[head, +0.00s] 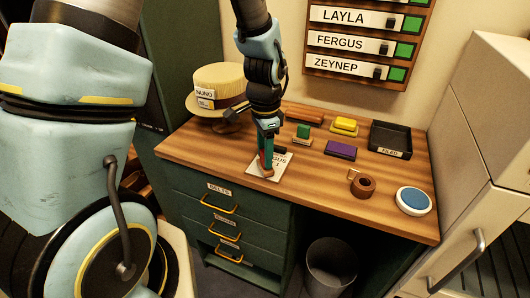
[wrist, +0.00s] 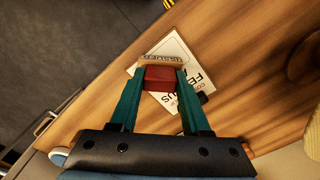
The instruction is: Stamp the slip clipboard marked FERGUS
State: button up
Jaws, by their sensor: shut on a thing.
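The slip clipboard marked FERGUS (head: 281,164) lies on the wooden desk near its front edge, with a dark clip at its top. My gripper (head: 266,166) points down over it. In the wrist view the gripper (wrist: 159,82) is shut on a red block (wrist: 160,78), which looks like a stamp, with a wooden edge bearing small dark marks. The white slip (wrist: 198,78) shows beneath, partly covered by the block and fingers. I cannot tell whether the block touches the paper.
Behind are a green block (head: 303,131), a yellow item (head: 345,124), a purple pad (head: 341,149) and a black tray (head: 391,138). A tape roll (head: 364,186) and a blue round pad (head: 414,200) sit right. A straw hat (head: 218,80) stands left. The wall board (head: 366,42) lists names.

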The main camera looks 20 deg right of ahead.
jog(key=shift+r+p, duration=2.65)
jog(key=shift+r, duration=0.8)
jog(key=shift+s+f, duration=0.1)
